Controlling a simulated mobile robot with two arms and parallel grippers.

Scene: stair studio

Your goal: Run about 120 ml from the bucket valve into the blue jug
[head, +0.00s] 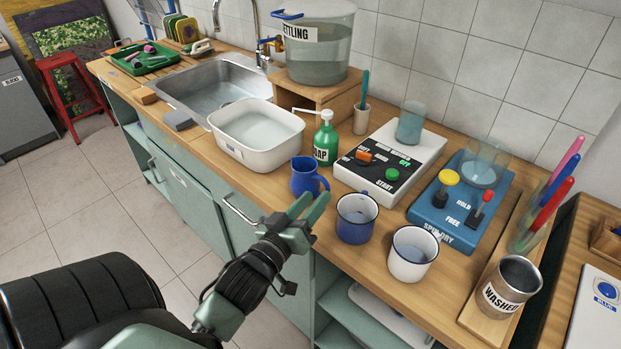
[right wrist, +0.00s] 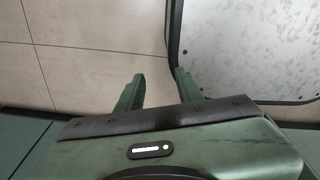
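The clear bucket (head: 325,60) with a partly hidden "...TTLING" label stands on a wooden stand beside the sink and holds liquid. Its brass valve (head: 268,42), with a blue part, sticks out on the left toward the sink. The blue jug (head: 304,177) stands upright on the counter near the front edge, its handle to the right. My left gripper (head: 314,200) is open and empty, its fingertips just in front of the jug's handle side; I cannot tell whether they touch it. My right gripper (right wrist: 157,82) is open and empty in the right wrist view, over the floor.
A white basin (head: 247,150) of liquid, a green soap bottle (head: 327,145) and a blue enamel mug (head: 356,232) stand near the jug. A white mug (head: 407,268) and two control panels are further right. The sink (head: 212,88) lies left of the bucket.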

